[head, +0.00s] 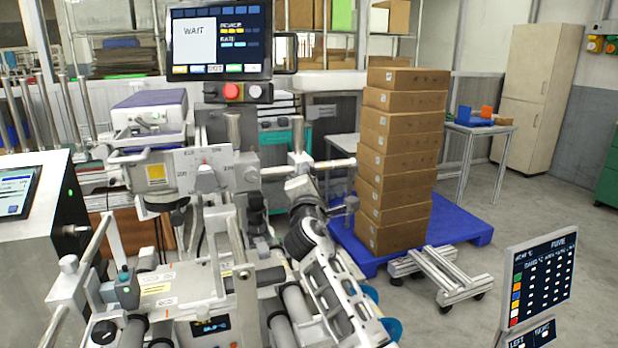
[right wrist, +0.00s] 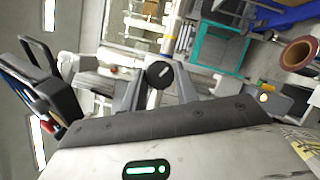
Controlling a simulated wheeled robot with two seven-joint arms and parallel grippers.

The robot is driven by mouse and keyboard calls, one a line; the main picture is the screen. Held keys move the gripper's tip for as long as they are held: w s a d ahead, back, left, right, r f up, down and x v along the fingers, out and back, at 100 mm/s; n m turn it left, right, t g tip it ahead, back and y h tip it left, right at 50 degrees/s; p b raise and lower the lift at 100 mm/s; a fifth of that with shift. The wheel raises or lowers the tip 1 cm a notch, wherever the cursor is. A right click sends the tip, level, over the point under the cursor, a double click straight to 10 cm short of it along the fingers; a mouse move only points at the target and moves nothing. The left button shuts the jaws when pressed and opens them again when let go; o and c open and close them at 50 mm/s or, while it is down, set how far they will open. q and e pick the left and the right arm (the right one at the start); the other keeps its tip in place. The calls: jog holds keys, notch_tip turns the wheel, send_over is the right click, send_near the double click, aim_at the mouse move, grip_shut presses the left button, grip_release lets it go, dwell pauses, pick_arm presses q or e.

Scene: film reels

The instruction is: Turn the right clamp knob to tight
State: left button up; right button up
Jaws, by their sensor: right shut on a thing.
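The right clamp knob (right wrist: 159,73) shows in the right wrist view as a dark round knob with a short white line on its face. The line leans slightly from upright in that picture. My right gripper (right wrist: 158,85) has one grey finger on each side of the knob and is shut on it. In the head view my right arm reaches in from the lower right towards the machine. Its fingertips and the gripped knob cannot be made out there. My left gripper is not seen.
A screen reading WAIT (head: 219,42) stands above the machine, with a red button (head: 231,91) under it. A grey pointer knob (head: 207,179) sits on a scale plate left of my right arm. Stacked boxes (head: 400,150) stand on a blue pallet (head: 465,226).

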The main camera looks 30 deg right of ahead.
jog(key=shift+f, duration=0.1)
dwell(0.4)
jog(key=o, duration=1)
pick_arm(q)
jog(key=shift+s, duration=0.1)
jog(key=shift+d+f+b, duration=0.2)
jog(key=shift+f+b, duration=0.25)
jog(key=shift+b, duration=0.65)
pick_arm(e)
jog(key=v, duration=1.6)
